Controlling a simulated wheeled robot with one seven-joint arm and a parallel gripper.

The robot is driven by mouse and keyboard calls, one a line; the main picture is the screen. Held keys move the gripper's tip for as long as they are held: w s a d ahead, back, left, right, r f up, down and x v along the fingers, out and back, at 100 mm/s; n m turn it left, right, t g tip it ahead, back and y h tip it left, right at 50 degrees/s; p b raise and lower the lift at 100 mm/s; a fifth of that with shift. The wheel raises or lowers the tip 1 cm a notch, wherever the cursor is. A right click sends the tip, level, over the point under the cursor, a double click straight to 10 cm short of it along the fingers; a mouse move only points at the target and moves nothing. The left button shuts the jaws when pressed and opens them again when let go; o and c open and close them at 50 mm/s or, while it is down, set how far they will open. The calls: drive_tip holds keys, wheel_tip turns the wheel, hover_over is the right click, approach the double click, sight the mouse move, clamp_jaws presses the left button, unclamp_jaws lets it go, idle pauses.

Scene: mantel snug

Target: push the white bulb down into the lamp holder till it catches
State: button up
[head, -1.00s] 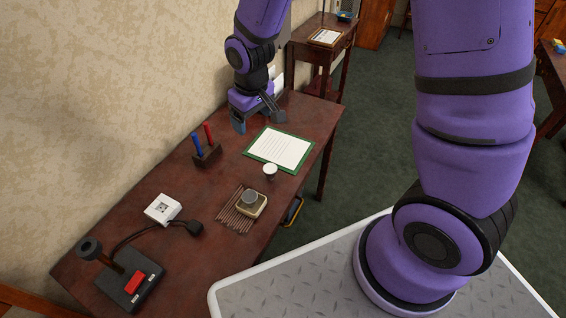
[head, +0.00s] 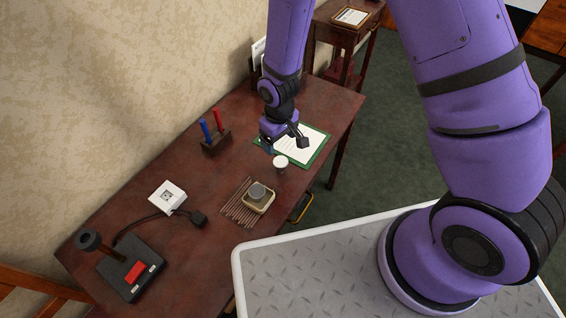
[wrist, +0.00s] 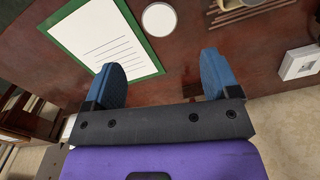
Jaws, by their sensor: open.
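A white round-topped piece, which looks like the bulb (head: 281,160), stands on the brown table beside the green-edged sheet. It shows as a white disc (wrist: 158,19) in the wrist view, beyond my fingertips. My gripper (head: 286,147) is open and empty, over the sheet and just behind the white piece, apart from it. Its two blue fingers (wrist: 162,68) are spread wide in the wrist view. What looks like the lamp holder, a dark ring-shaped cup (head: 89,240) on a slanted post, rises from a black base with a red switch (head: 135,271) at the table's near left.
A white socket box (head: 167,196) and a black plug (head: 198,218) lie nearer the lamp base. A rack (head: 216,143) holds red and blue sticks near the wall.

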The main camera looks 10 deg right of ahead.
sight(281, 162)
drive_tip(key=shift+f, duration=2.85)
drive_tip(key=shift+s+d+f, duration=0.1)
drive_tip(key=shift+s+f, duration=0.05)
drive_tip(key=shift+f, duration=1.15)
drive_tip(key=shift+s+d+f, duration=0.1)
drive_tip(key=shift+f, duration=1.15)
drive_tip(key=shift+c, duration=0.3)
drive_tip(key=c, duration=0.9)
